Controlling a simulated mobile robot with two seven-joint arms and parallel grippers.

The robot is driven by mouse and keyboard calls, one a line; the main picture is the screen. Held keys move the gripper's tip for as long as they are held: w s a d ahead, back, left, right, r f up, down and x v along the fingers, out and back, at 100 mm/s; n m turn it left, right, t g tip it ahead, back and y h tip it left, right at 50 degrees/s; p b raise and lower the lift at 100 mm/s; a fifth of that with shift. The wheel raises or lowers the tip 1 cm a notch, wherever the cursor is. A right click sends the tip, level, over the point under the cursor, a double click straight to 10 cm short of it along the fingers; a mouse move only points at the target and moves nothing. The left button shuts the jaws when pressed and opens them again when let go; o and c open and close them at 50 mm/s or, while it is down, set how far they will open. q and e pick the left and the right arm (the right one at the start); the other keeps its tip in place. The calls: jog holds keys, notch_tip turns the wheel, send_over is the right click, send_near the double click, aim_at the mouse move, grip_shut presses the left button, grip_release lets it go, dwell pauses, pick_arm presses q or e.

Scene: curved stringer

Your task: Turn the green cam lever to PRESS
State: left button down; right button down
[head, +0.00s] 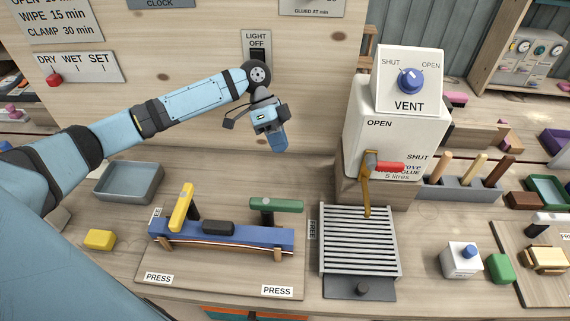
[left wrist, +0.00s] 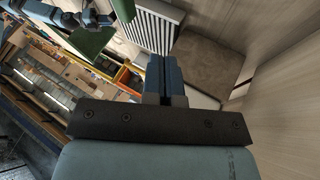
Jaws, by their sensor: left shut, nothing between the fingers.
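The green cam lever (head: 284,205) sits on a post at the right end of a blue clamped strip (head: 222,233). Its handle lies crosswise, its free end pointing right toward the FREE label (head: 312,229). A PRESS label (head: 277,291) lies in front of it on the board. The yellow lever (head: 182,207) at the strip's left end points toward the front. My left gripper (head: 279,144) is shut and empty, pointing down, above and behind the green lever and apart from it. Its closed fingers show in the left wrist view (left wrist: 165,78). My right gripper is not identifiable.
A slatted grille (head: 358,240) lies right of the board, below the white vent box (head: 385,120) and its red-handled tap (head: 385,167). A grey tray (head: 128,181) and yellow block (head: 99,239) stand left. The wooden wall with the light switch is close behind my gripper.

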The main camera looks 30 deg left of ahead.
aim_at(276, 205)
pick_arm(q)
jog(key=s+d+f+p, duration=0.2)
jog(key=s+d+f, duration=0.4)
jog(key=f, duration=0.1)
jog(key=shift+d+f, duration=0.15)
jog(key=shift+d, duration=0.2)
